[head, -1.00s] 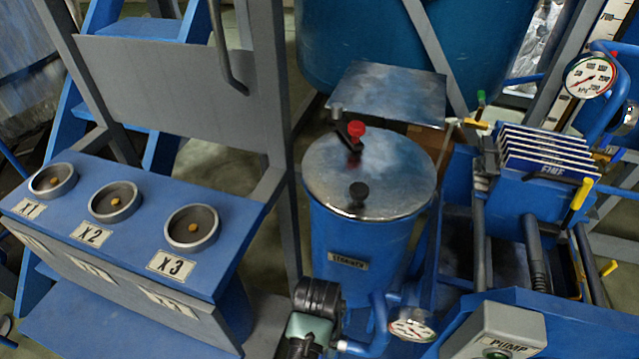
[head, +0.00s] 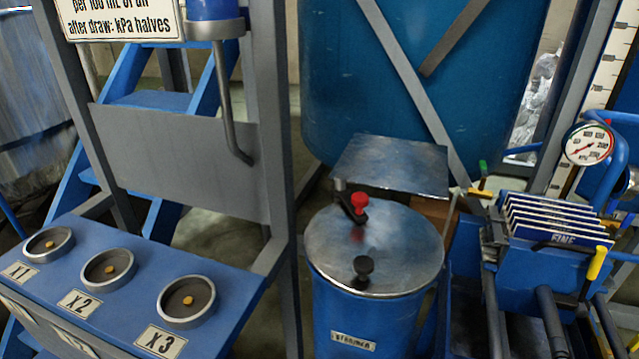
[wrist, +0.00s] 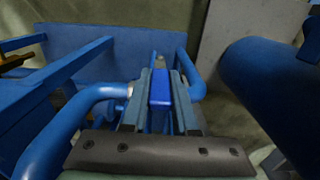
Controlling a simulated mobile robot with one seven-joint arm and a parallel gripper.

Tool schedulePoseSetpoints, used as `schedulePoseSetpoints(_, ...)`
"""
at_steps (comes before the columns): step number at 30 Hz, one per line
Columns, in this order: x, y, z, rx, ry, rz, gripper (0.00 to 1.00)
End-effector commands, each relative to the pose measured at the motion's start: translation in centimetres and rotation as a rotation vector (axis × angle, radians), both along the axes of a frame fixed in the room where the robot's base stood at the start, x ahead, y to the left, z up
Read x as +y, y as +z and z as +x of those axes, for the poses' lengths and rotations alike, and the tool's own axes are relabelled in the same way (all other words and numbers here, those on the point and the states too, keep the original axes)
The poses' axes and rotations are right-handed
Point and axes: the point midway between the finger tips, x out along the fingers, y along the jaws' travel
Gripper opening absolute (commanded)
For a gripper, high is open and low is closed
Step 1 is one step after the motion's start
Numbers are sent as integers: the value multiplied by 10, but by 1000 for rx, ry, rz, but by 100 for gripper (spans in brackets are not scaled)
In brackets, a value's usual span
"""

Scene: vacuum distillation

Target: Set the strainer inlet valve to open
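The strainer is a blue upright vessel (head: 372,318) with a shiny round metal lid (head: 400,245), at the lower middle of the head view. A red knob (head: 359,201) on a dark arm and a black knob (head: 364,267) sit on the lid. My gripper is outside the head view now. In the wrist view, my gripper's two fingers (wrist: 160,85) point away from the camera, with a bright blue block-like part (wrist: 161,90) between them. I cannot tell whether they grip it. A blue bent pipe (wrist: 70,115) runs left of the fingers. No inlet valve is clearly identifiable.
A panel (head: 140,290) with round cups X1, X2 and X3 stands at left. A blue rack (head: 560,262) with plates marked FINE and a yellow handle (head: 596,263) stands at right, below a pressure gauge (head: 589,144). A large blue tank (head: 400,95) is behind.

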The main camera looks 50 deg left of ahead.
Motion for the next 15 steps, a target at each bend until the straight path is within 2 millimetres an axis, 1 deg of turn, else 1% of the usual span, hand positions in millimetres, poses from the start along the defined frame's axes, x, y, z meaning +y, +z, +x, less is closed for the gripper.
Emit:
schedulePoseSetpoints(1,0,0,0,0,0,0,11)
schedulePoseSetpoints(3,0,0,0,0,0,0,0)
schedulePoseSetpoints(15,0,0,0,0,0,0,0)
